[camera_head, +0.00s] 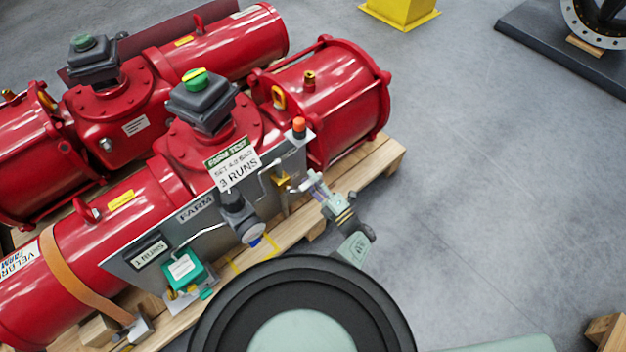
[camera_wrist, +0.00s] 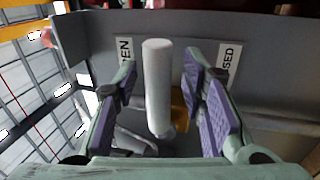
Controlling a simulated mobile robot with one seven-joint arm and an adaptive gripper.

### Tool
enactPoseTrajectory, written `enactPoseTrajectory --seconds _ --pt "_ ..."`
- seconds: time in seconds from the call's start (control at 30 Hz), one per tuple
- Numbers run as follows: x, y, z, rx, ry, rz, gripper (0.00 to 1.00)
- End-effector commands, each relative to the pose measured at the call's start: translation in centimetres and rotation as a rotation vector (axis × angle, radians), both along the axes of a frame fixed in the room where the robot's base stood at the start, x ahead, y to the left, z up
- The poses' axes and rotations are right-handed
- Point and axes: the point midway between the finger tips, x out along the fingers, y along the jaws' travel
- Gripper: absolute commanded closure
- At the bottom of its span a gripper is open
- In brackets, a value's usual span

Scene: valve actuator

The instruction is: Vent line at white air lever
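The white air lever (camera_wrist: 157,75) stands upright in the wrist view, in front of a grey panel. Its lower end meets a yellow part. My gripper (camera_wrist: 162,82) is open, with one purple-padded finger on each side of the lever and a visible gap to both. A partly hidden label ending in "EN" (camera_wrist: 124,52) is left of the lever, and one ending in "SED" (camera_wrist: 228,62) is right of it. In the head view my gripper (camera_head: 314,186) is at the right end of the grey panel (camera_head: 215,236); the lever is hard to make out there.
A red actuator (camera_head: 205,145) lies on a wooden pallet (camera_head: 375,178) behind the panel.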

Motion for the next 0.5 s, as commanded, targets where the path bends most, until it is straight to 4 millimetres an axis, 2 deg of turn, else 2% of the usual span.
enactPoseTrajectory --seconds 0.27,0.5 --pt "-0.3 -0.3 -0.1 -0.001 -0.001 -0.002 0.62" --pt "-3.2 -2.6 -1.1 0.001 0.001 -0.006 0.62"
